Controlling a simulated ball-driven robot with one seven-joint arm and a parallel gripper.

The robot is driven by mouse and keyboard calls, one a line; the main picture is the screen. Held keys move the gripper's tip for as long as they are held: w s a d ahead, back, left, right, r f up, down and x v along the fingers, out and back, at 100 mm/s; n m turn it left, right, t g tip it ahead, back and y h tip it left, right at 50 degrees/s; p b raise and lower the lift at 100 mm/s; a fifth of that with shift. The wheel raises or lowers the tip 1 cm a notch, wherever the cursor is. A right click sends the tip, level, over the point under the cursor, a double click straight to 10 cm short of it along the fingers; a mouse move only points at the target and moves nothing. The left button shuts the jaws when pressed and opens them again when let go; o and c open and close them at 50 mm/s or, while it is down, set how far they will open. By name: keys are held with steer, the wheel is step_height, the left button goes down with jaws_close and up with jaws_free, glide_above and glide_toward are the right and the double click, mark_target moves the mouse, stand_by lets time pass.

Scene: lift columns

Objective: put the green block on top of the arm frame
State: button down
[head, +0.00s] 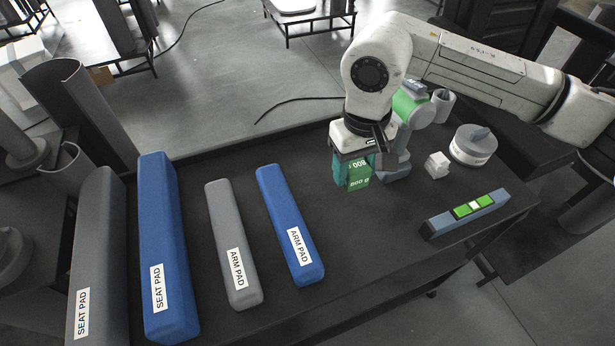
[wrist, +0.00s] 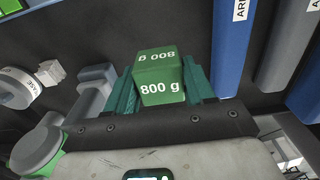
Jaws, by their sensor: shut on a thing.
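The green block (head: 358,177), marked "800 g", is in my gripper (head: 352,170) over the back right part of the dark table. It also shows in the wrist view (wrist: 160,78), squarely between my two teal fingers (wrist: 160,92), which are shut on it. Whether its underside touches the table or hangs just above it I cannot tell. No thing in view carries an "arm frame" label, so I cannot tell which one it is.
A grey arm pad (head: 232,230), a blue arm pad (head: 285,215), a blue seat pad (head: 163,235) and a grey seat pad (head: 97,250) lie left. A grey-blue bar (head: 465,215) with green pieces, a white block (head: 437,164) and a round grey-white thing (head: 473,148) stand right.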

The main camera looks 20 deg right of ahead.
steer(key=w+a+f, duration=0.1)
steer(key=w+f, duration=0.1)
steer(key=w, duration=0.1)
steer(key=w+a+f+p, duration=0.1)
steer(key=w+f, duration=0.2)
steer(key=w, duration=0.1)
steer(key=w+a+f+p, duration=0.1)
steer(key=w+a+f, duration=0.1)
steer(key=w+f, duration=0.1)
steer(key=shift+w, duration=0.7)
steer(key=shift+w+a+f, duration=0.25)
steer(key=shift+w+f, duration=0.25)
steer(key=shift+f, duration=0.25)
steer(key=shift+f+p, duration=0.7)
steer(key=shift+f, duration=0.8)
steer(key=shift+f, duration=0.1)
steer(key=c, duration=0.9)
jaws_free()
steer(key=shift+f, duration=0.15)
steer(key=o, duration=0.5)
